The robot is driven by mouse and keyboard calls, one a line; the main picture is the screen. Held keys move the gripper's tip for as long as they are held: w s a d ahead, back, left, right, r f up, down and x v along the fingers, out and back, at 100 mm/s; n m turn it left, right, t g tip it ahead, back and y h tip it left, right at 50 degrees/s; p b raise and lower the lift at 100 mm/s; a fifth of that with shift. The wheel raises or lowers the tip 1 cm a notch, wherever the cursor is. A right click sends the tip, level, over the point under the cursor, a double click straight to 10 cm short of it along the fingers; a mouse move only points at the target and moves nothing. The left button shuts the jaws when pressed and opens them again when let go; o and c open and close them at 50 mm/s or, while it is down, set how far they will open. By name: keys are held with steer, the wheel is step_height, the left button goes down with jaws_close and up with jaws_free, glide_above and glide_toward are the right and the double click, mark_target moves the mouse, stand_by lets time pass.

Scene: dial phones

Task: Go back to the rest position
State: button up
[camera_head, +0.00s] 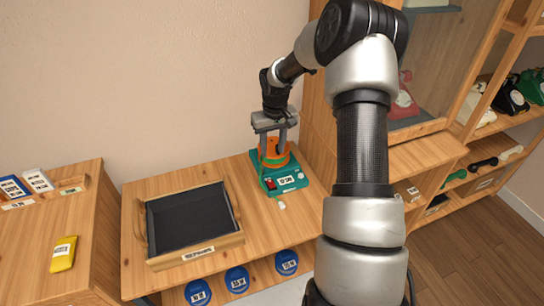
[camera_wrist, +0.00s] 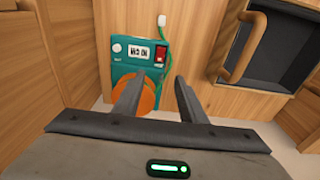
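My gripper (camera_head: 271,140) is at the end of my arm, above a teal device (camera_head: 292,179) with an orange round part (camera_head: 274,155) at the back of the wooden table. In the wrist view my gripper (camera_wrist: 156,85) has its two fingers apart, with nothing between them. The teal device (camera_wrist: 125,58) shows a label, a red switch (camera_wrist: 160,53) and a green cord (camera_wrist: 164,35). The orange part (camera_wrist: 147,98) is partly hidden behind the left finger. I cannot tell if the fingers touch it.
A black-lined wooden tray (camera_head: 192,258) is left of the device. A yellow object (camera_head: 63,254) lies on the left cabinet. A tall wooden shelf with a red phone (camera_head: 404,100) and other phones stands close on the right. Blue round items (camera_head: 237,279) sit below the table.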

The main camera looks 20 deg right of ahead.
steer(key=shift+s+r, duration=0.1)
steer(key=shift+r, duration=0.35)
steer(key=s+a+r+t+h+p, duration=0.15)
steer(key=s+r, duration=0.25)
steer(key=r, duration=0.7)
steer(key=s+a+r+t+p, duration=0.1)
steer(key=s+a+r+p, duration=0.25)
steer(key=r, duration=0.75)
steer(key=s+a+r+t+p, duration=0.15)
steer(key=s+r, duration=0.35)
steer(key=r, duration=0.6)
steer(key=s+a+r+t+p, duration=0.1)
steer(key=s+a+r+p, duration=0.2)
steer(key=s+r, duration=0.55)
steer(key=s+a+f, duration=0.1)
steer(key=s+f, duration=0.1)
steer(key=s, duration=0.3)
steer(key=s+a+f+y+p, duration=0.1)
steer(key=s+f, duration=0.1)
steer(key=s, duration=0.3)
steer(key=shift+s+a+f+g, duration=0.25)
steer(key=shift+a+f+g, duration=0.05)
steer(key=shift+a+f, duration=0.1)
steer(key=shift+y, duration=0.25)
